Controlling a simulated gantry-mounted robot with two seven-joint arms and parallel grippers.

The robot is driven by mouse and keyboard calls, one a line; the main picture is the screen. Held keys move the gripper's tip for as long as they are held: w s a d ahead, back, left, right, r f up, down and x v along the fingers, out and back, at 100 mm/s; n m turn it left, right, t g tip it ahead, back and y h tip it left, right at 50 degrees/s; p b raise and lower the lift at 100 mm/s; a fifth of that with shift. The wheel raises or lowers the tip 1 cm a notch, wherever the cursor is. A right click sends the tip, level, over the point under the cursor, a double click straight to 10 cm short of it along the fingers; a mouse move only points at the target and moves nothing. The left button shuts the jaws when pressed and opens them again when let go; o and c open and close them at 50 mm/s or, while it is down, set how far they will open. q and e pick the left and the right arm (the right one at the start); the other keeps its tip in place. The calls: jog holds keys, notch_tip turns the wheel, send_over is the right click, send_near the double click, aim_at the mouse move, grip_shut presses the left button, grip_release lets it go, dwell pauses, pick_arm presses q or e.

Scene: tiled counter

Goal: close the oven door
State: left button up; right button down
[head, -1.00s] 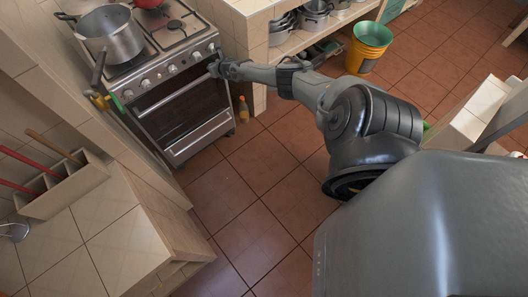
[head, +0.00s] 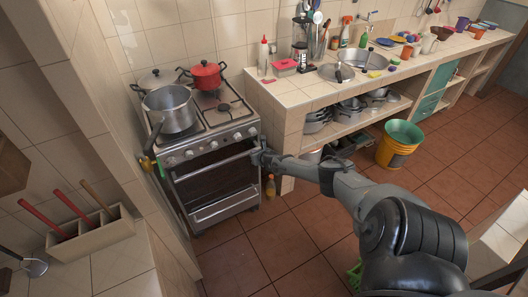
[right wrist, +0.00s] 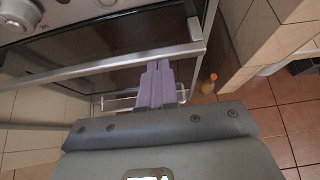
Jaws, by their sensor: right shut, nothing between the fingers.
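My right gripper (head: 257,158) is at the upper right corner of the door, by the handle's right end. In the right wrist view its fingers (right wrist: 160,80) are shut and empty, in front of the dark door glass (right wrist: 110,80), close to the metal bar (right wrist: 110,66). Contact is unclear. My left gripper is out of view.
A large open pot (head: 169,108) and a red pot (head: 204,75) stand on the stove top. A small orange-yellow bottle (head: 270,186) stands on the floor beside the stove, near the tiled counter (head: 293,122). Open tiled floor (head: 235,265) lies in front.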

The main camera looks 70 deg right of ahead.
jog(key=shift+s+a+r+p, duration=2.05)
jog(key=shift+s+r, duration=0.3)
jog(key=shift+r, duration=1)
jog(key=s+a+f+m+y+p, duration=0.1)
jog(key=s+a+f+p, duration=0.2)
jog(key=a, duration=0.4)
jog(key=s+a+f+y+p, duration=0.1)
jog(key=s+a+f+y, duration=0.15)
jog(key=a+f, duration=0.35)
jog(key=s+a+r+m+g+y+p, duration=0.1)
jog(key=a+r+m+p, duration=0.1)
jog(key=a, duration=1.1)
jog(key=s+a+r+m+y+p, duration=0.1)
jog(key=a+r+m+y+p, duration=0.15)
jog(key=a, duration=1.05)
jog(key=a+r+m+g+y+p, duration=0.1)
jog(key=a+r+m+p, duration=0.2)
jog(key=a+r+m, duration=0.75)
jog(key=s+a+r+m+g, duration=0.1)
jog(key=r+m, duration=0.3)
jog(key=r, duration=0.4)
jog(key=s+a+r+m+g, duration=0.1)
jog(key=s+a+r+m, duration=0.2)
jog(key=r, duration=0.4)
jog(key=shift+s+a+r+m+g, duration=0.15)
jog(key=shift+s+r+m+g, duration=0.25)
jog(key=shift+s+m, duration=0.55)
